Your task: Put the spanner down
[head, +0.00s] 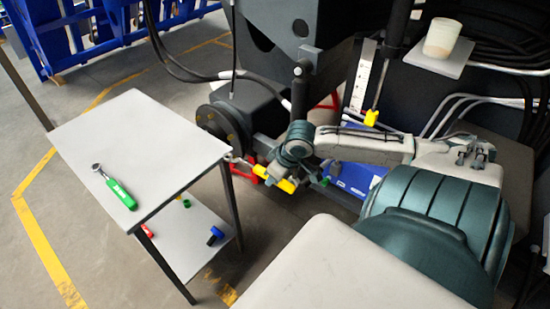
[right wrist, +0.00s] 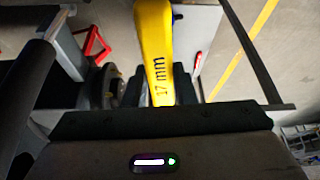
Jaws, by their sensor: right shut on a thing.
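The spanner (head: 287,185) has a yellow handle and a metal end pointing left, towards the right corner of the grey table (head: 140,130). My right gripper (head: 277,176) is shut on its handle, to the right of that table. In the right wrist view the spanner (right wrist: 155,42) shows the marking "17 mm" and reaches away from the gripper jaws; its far end is out of the frame. Whether the metal end is over the table or only beside it, I cannot tell. My left gripper is not in view.
A lower shelf (head: 190,250) holds small coloured items. The dark machine hub (head: 222,125) stands close behind the table's right side. A cup (head: 441,38) stands on a small ledge.

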